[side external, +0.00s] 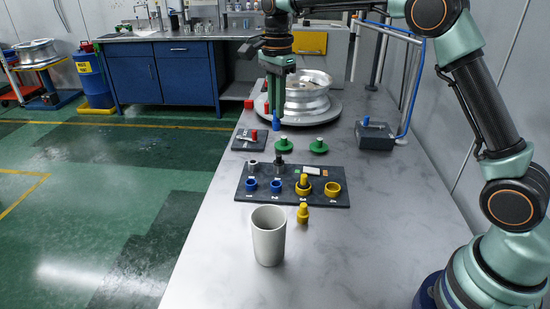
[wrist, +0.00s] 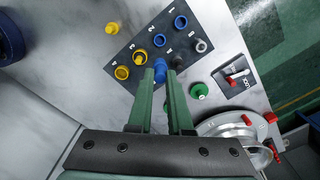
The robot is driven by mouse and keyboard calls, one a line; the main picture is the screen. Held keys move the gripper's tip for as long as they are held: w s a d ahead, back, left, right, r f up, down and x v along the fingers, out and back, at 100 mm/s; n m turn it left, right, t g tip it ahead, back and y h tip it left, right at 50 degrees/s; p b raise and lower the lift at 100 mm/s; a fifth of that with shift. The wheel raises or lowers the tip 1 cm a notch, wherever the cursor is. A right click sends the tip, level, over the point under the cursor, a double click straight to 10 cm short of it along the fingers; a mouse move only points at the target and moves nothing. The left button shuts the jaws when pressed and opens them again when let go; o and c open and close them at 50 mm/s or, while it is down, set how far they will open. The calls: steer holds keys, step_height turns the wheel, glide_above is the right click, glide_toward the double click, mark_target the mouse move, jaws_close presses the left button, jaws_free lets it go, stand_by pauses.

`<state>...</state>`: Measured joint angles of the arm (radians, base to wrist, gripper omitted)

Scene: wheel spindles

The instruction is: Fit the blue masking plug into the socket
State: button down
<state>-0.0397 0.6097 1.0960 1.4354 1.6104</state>
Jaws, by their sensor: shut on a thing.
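The blue masking plug (side external: 276,125) hangs upright below the fingertips of my gripper (side external: 275,114), which is shut on it. The plug also shows between the green fingers in the wrist view (wrist: 160,68). Below and nearer the side camera lies a dark numbered board (side external: 331,206). Two blue ring sockets sit on its left half, the outer one (side external: 251,184) and the inner one (side external: 277,186). Both look empty, also in the wrist view, outer (wrist: 181,21) and inner (wrist: 159,40). The plug is held above the table beyond the board, clear of the sockets.
The board also carries yellow sockets (side external: 332,190), a grey ring (side external: 253,169) and a dark piece (side external: 279,170). A yellow plug (side external: 303,214) and white cup (side external: 268,240) stand in front. Green knobs (side external: 318,146), a switch panel (side external: 241,143) and a wheel (side external: 308,97) lie beyond.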

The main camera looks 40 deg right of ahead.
step_height(320, 180, down, 18)
steer(key=shift+f, duration=0.2)
stand_by(0.4)
steer(key=shift+f, duration=0.15)
steer(key=c, duration=0.8)
jaws_free()
steer(key=shift+c, duration=0.2)
